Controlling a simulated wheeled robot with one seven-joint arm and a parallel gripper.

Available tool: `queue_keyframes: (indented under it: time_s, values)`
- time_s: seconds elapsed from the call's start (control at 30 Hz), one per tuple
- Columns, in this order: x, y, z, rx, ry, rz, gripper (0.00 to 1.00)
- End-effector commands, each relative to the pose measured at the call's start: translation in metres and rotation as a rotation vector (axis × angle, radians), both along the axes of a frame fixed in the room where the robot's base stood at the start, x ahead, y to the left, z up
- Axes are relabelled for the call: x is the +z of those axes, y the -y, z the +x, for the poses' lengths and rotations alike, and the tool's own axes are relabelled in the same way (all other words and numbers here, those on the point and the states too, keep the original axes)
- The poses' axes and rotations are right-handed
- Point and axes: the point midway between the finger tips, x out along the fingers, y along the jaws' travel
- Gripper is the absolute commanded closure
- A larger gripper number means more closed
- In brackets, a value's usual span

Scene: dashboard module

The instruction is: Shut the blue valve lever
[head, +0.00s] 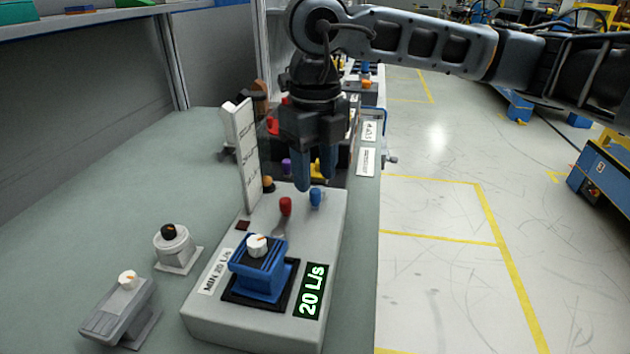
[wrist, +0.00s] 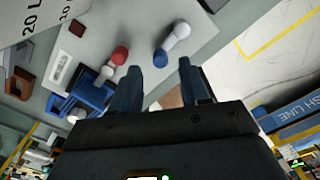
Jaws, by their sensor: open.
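The blue valve lever (head: 315,197) stands on the grey dashboard module (head: 215,318), near its far right corner. My gripper (head: 316,184) is open and points down just above and behind the blue tip. In the wrist view the lever's blue tip (wrist: 160,58) lies between and just beyond the spread fingertips (wrist: 159,68), with its white shaft (wrist: 178,34) running up to the right. I cannot tell whether a finger touches it. A red-tipped lever (head: 286,206) stands just left of it and also shows in the wrist view (wrist: 120,55).
A blue block with a white knob (head: 262,268) and a green "20 L/s" display (head: 311,292) sit on the module's near part. An upright white panel (head: 243,155) stands at its left. Two loose knob units (head: 175,248) lie on the bench left.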

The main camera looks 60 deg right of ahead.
Motion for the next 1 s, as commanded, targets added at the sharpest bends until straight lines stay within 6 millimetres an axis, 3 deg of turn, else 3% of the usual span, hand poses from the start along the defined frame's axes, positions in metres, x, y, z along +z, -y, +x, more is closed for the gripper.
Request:
queue_keyframes:
  time_s: [0.2, 0.33, 1.0]
  values:
    - [0.034, 0.001, 0.000, -0.001, 0.000, -0.003, 0.54]
    - [0.045, 0.000, 0.000, -0.001, 0.001, -0.001, 0.54]
    - [0.049, 0.000, 0.000, 0.000, -0.001, 0.000, 0.54]
